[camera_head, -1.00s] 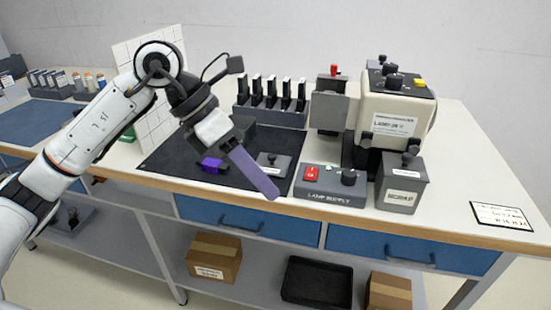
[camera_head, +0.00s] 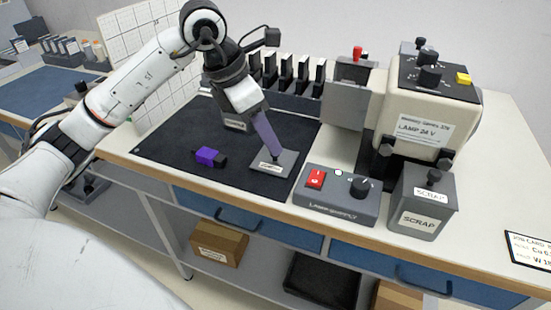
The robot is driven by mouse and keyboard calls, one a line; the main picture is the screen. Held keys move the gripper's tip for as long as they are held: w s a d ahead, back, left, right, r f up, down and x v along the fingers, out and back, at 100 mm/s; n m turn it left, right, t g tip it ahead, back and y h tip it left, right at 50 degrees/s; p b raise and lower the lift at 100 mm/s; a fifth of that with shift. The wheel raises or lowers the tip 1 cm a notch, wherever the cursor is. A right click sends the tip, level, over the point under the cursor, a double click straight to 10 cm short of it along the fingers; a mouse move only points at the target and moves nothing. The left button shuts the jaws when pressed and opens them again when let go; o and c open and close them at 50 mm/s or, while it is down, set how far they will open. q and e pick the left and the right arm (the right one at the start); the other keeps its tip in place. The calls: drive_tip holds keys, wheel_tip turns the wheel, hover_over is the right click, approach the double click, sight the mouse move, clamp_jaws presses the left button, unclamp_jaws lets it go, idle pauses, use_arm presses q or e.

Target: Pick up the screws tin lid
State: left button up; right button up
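The screws tin lid (camera_head: 286,163) looks like a flat grey square plate with a small pale label, lying on the dark mat. My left gripper (camera_head: 274,157) points down at it, its purple fingers at the middle of the lid where the knob stands. The fingers hide most of the knob. They are seen side-on, so I cannot tell whether they are open or shut on it. A grey labelled tin (camera_head: 236,125) stands behind, partly hidden by my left wrist. My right gripper is not in view.
A purple and black object (camera_head: 208,157) lies on the mat left of the lid. The lamp supply box (camera_head: 337,195) with a red switch stands close to the right, then the scrap bin (camera_head: 421,205) and the large lamp device (camera_head: 425,105). A rack of dark holders (camera_head: 290,95) stands behind.

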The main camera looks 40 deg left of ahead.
use_arm(q)
drive_tip(key=shift+x, duration=2)
drive_tip(key=shift+a, duration=0.15)
clamp_jaws()
drive_tip(key=shift+r, duration=0.15)
